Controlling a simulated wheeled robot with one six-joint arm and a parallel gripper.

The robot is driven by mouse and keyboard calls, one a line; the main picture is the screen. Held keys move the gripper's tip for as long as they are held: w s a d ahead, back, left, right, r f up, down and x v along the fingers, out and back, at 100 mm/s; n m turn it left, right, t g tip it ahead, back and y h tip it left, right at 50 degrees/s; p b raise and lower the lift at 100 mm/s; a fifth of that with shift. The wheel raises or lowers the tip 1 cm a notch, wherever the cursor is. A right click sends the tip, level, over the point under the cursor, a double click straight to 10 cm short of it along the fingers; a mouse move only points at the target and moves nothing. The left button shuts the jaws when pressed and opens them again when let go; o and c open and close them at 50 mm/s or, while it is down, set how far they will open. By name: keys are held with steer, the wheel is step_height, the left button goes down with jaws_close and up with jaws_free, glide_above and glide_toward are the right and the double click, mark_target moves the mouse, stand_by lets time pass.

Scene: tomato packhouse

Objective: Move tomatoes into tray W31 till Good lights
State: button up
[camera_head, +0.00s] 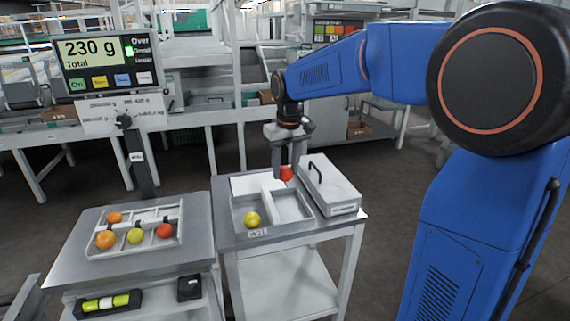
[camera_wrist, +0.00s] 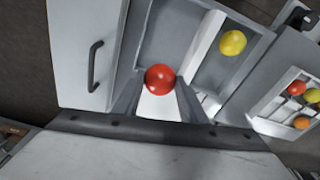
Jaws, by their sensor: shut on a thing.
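My gripper (camera_head: 286,168) is shut on a red tomato (camera_head: 287,174) and holds it above the back right part of a grey divided tray (camera_head: 287,222). The tray's small front label looks like W31 but is hard to read. A yellow tomato (camera_head: 252,219) lies in its left compartment. In the wrist view, the red tomato (camera_wrist: 160,78) sits between my fingertips (camera_wrist: 158,92), and the yellow tomato (camera_wrist: 232,42) lies across the divider. A grey rack (camera_head: 120,252) on the left stand holds several orange, yellow and red tomatoes. The display (camera_head: 90,52) reads 230 g Total, with a green light lit beside its middle label.
A closed grey box with a black handle (camera_head: 317,172) stands close to the right of the tray. It also shows in the wrist view (camera_wrist: 85,60). A narrow gap separates the two stands. A level (camera_head: 107,303) and a small black box (camera_head: 189,288) lie below the rack.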

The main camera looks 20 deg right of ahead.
steer(key=shift+f, duration=3.7)
steer(key=o, duration=0.8)
steer(key=c, duration=0.3)
steer(key=shift+r, duration=3.5)
